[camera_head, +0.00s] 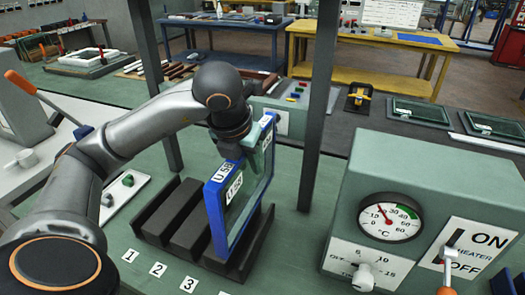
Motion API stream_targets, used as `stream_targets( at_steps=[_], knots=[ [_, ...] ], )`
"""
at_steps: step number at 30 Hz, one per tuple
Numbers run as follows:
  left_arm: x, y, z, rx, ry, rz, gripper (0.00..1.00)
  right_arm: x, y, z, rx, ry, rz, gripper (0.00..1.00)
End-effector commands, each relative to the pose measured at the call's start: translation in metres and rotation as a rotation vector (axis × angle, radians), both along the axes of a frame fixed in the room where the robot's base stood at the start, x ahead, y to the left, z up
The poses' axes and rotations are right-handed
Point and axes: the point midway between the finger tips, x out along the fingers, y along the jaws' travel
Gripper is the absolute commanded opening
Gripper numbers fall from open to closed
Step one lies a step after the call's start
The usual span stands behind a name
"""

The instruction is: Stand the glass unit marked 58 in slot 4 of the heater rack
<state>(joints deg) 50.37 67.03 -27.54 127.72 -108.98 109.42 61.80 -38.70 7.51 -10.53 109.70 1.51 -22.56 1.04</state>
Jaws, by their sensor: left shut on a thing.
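A glass unit with a blue frame (216,213) stands upright over the right part of the black heater rack (163,216). White labels on its near edge carry a mark that is small and tilted; it looks like 58. My left gripper (240,148) is shut on the upper part of this unit. The unit's lower edge is down among the rack's dark bars near the right end; I cannot tell whether it rests on the bottom of a slot. Number tags 1, 2 and 3 (190,283) lie in front of the rack, with another tag cut off at the picture's bottom edge. My right gripper is out of view.
A green heater box (420,215) with a dial and an ON/OFF switch stands to the right. Dark upright posts (317,105) rise behind and beside the rack. A white board with a green knob (127,180) lies left. Green-panelled frames (418,110) lie at the back right.

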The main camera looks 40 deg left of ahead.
Motion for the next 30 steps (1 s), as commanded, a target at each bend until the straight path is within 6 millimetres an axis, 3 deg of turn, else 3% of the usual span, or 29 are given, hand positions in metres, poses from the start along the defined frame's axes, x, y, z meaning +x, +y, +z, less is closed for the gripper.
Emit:
stream_targets(
  at_steps=[11,30],
  knots=[
    [0.001,0.000,-0.016,0.001,-0.005,0.001,0.00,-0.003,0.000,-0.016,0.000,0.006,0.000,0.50],
    [0.000,0.000,-0.083,0.000,-0.005,0.001,0.00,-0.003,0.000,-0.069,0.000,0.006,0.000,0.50]
  ],
)
